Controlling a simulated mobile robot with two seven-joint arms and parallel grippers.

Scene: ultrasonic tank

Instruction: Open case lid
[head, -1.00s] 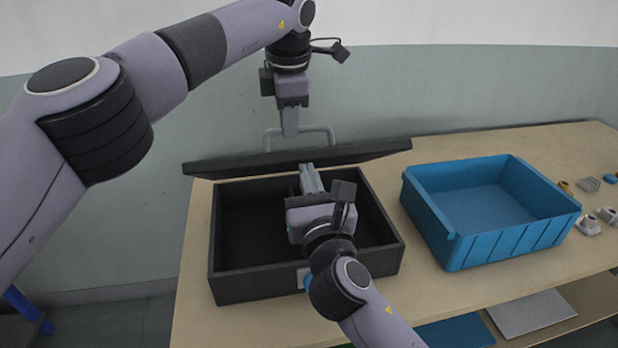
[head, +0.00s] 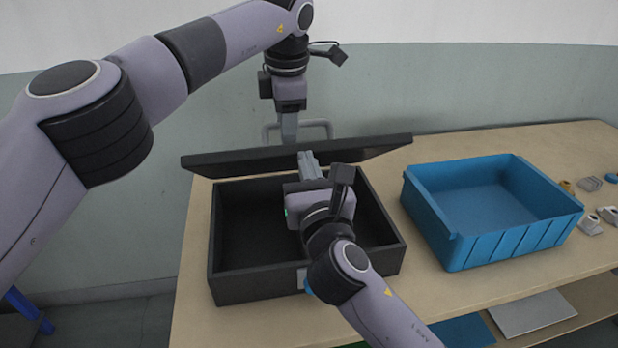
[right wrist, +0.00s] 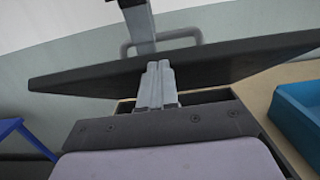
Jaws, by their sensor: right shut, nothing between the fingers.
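The black case (head: 228,285) lies open on the table, its dark inside showing. Its black lid (head: 225,164) stands raised along the case's back side, tilted; it also fills the middle of the right wrist view (right wrist: 90,80). My left gripper (head: 289,130) points down at the lid's upper edge, its fingertips partly hidden behind it. My right gripper (head: 309,165) reaches over the case with its fingers shut and empty, tips against or very close to the lid's inner face. Its fingers also show in the right wrist view (right wrist: 157,86).
A grey bar handle (head: 328,127) shows behind the lid. A blue bin (head: 450,225) stands empty to the right of the case. Small parts (head: 590,224) lie at the table's right end. Bare wooden table (head: 385,165) lies between case and bin.

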